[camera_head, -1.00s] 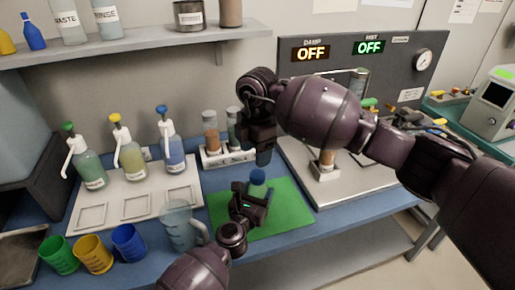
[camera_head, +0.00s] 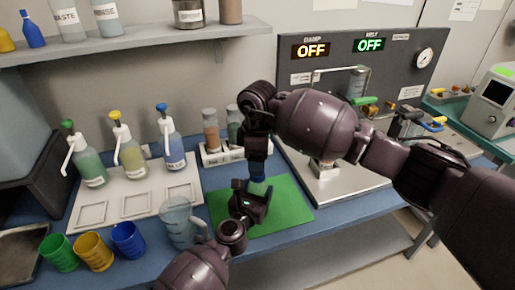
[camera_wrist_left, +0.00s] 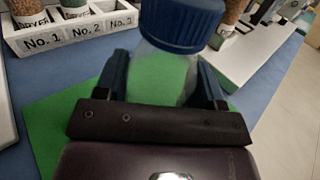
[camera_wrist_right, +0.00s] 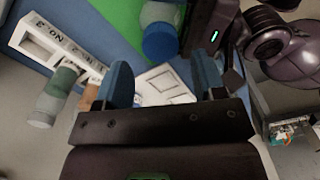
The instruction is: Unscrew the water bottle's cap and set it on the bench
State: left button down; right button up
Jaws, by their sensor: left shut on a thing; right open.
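The water bottle (camera_wrist_left: 165,75) is clear with a ribbed blue cap (camera_wrist_left: 182,20), which is on its top. My left gripper (camera_head: 248,200) is shut on the bottle's body below the cap, over the green mat (camera_head: 290,205). My right gripper (camera_head: 258,172) is just above the bottle in the head view and hides much of it. In the right wrist view, the right fingers (camera_wrist_right: 164,82) are open and empty, and the cap (camera_wrist_right: 160,42) shows beyond them, not between them.
A white rack (camera_head: 218,157) of jars stands behind the mat. A clear jug (camera_head: 178,222) is left of my left gripper. Pump bottles on a white tray (camera_head: 105,208) and coloured cups (camera_head: 95,252) are further left. A metal platform (camera_head: 350,190) is on the right.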

jog(key=shift+f, duration=2.05)
jog(key=c, duration=1)
jog(key=shift+o, duration=0.2)
jog(key=shift+n, duration=0.3)
